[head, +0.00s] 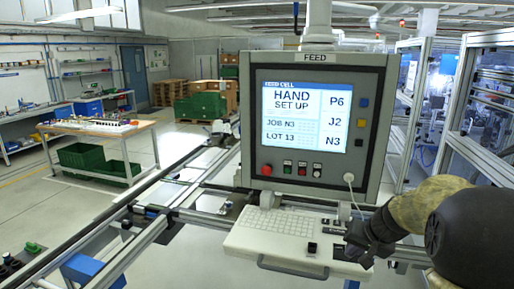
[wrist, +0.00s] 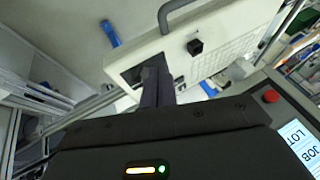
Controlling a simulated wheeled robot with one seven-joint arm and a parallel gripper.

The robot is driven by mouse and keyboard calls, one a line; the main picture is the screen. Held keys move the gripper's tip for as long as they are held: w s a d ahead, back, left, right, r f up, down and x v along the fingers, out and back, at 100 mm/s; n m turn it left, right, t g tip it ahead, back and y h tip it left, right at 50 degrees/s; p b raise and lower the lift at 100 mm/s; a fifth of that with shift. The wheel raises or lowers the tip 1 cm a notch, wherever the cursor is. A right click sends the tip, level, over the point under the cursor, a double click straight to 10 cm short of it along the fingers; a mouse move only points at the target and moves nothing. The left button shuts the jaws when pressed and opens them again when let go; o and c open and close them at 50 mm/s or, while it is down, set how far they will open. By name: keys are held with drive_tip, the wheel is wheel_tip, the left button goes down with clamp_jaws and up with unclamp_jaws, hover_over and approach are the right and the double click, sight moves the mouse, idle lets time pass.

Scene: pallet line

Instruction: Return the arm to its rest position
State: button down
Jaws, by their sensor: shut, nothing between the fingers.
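My gripper (head: 352,250) is at the right end of the keyboard shelf (head: 262,240), below the feed cell panel. In the wrist view its dark fingers (wrist: 155,72) are together with nothing between them. They overlap a dark patch at one end of the shelf (wrist: 225,30). I cannot tell whether the fingertips touch the shelf. My arm comes in from the right edge of the head view and hides part of what lies behind it.
A small black cube (head: 312,247) lies on the shelf left of my gripper. The feed cell panel (head: 220,150) stands just above, with a white cable hanging at its right. Metal rails (head: 165,212) run at left. A workbench (head: 75,126) stands farther back, with open floor around it.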

drive_tip(key=s+a+f+n+g+h+b, duration=0.1)
drive_tip(key=s+a+f+n+b, duration=0.1)
drive_tip(key=s+a+f, duration=0.3)
drive_tip(key=s+a+f+n+g+h+b, duration=0.1)
drive_tip(key=s+a+f+b, duration=0.3)
drive_tip(key=s+f, duration=0.6)
drive_tip(key=s+a+n+g, duration=0.1)
drive_tip(key=s, duration=0.3)
drive_tip(key=shift+f, duration=0.3)
drive_tip(key=shift+w, duration=0.15)
drive_tip(key=shift+s, duration=0.2)
drive_tip(key=shift+w, duration=0.15)
